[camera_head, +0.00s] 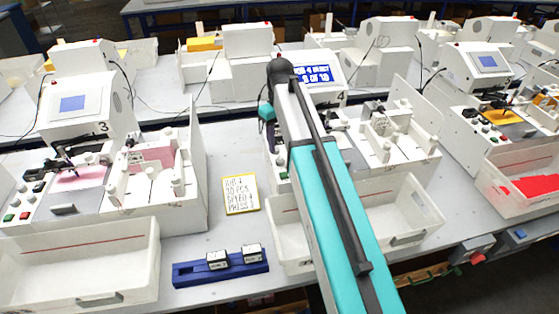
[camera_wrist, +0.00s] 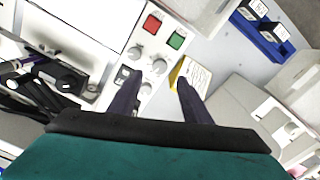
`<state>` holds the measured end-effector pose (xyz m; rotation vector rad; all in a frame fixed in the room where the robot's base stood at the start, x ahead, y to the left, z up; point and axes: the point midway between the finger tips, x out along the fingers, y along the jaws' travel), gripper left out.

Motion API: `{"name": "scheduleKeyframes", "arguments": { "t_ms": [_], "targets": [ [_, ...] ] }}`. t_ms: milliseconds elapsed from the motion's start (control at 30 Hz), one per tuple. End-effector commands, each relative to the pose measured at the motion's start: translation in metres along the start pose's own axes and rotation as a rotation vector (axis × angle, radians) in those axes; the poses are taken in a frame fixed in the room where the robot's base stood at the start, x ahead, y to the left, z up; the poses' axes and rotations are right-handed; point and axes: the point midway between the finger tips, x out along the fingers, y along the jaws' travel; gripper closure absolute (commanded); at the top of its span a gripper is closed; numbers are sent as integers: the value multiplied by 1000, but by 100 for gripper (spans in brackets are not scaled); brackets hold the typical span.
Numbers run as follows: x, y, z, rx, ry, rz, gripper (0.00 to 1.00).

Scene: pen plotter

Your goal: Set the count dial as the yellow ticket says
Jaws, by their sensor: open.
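The yellow-edged ticket (camera_head: 241,194) lies on the table left of my arm. Its handwriting seems to read job 4, 30 pcs, speed 4, and a press line whose value I cannot read surely. Part of it shows in the wrist view (camera_wrist: 198,75) behind the right finger. My gripper (camera_wrist: 160,80) is open and empty above the control panel of machine 4. Small grey knobs, one at the left (camera_wrist: 134,53) and one at the right (camera_wrist: 158,66), sit near and between the fingers. I cannot tell which is the count dial; their labels and settings are unreadable.
A red button (camera_wrist: 152,24) and a green button (camera_wrist: 177,40) sit beside the knobs. Machine 4's blue display (camera_head: 313,74) is lit, its text partly unclear. A blue rack (camera_head: 190,274) holds two small blocks. White trays (camera_head: 85,265) line the front; similar machines stand around.

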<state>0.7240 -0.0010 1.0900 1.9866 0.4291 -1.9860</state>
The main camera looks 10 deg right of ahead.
Motion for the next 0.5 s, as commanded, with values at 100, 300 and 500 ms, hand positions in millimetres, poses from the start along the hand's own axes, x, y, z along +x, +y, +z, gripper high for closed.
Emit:
{"name": "scheduleKeyframes", "arguments": {
  "t_ms": [100,300,500],
  "targets": [
    [17,0,0,0,0,0,56],
    [38,0,1,1,-1,0,56],
    [58,0,1,1,-1,0,56]
  ]
}}
